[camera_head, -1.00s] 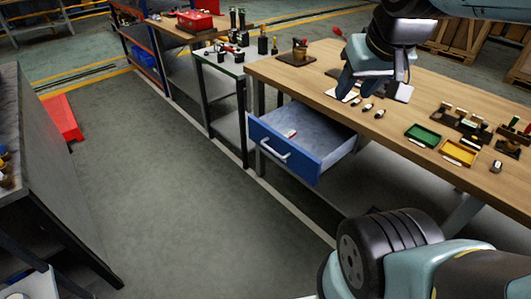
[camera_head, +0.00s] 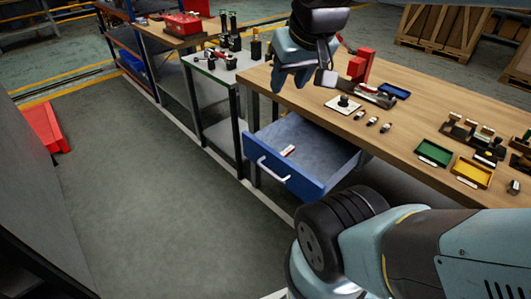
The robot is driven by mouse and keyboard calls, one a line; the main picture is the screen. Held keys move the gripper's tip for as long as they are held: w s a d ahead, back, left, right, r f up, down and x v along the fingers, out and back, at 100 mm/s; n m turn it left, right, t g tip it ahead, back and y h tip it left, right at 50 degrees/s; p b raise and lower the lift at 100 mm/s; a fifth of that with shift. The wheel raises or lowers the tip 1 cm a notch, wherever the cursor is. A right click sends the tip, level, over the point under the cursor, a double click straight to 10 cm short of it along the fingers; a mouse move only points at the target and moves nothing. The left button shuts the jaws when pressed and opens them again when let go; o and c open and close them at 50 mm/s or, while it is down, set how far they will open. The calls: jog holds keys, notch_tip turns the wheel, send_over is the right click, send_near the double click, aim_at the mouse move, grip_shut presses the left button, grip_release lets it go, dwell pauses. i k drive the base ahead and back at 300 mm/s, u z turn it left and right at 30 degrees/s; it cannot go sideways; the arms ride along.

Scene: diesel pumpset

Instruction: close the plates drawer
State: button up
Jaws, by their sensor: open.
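The drawer (camera_head: 300,183) under the wooden workbench is pulled well out. It has a blue front with a white bar handle (camera_head: 272,169) and a grey inside. A small red and white item (camera_head: 288,151) lies in it. No label is readable, so I cannot confirm it is the plates drawer. My gripper (camera_head: 290,81) is open, fingers down, over the bench's far left part, above and behind the drawer. It appears empty and apart from the drawer.
The workbench (camera_head: 420,118) carries a red device (camera_head: 361,66), a white plate (camera_head: 345,103), a green tray (camera_head: 434,152), a yellow tray (camera_head: 471,172) and small parts. A narrower table (camera_head: 215,68) adjoins at left. The floor (camera_head: 150,190) before the drawer is clear.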

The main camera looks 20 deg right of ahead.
aim_at(321, 158)
jog(key=i, duration=0.45)
jog(key=z, duration=0.1)
jog(key=k, duration=1.55)
jog(key=z, duration=0.4)
jog(key=i, duration=1)
jog(key=u, duration=0.05)
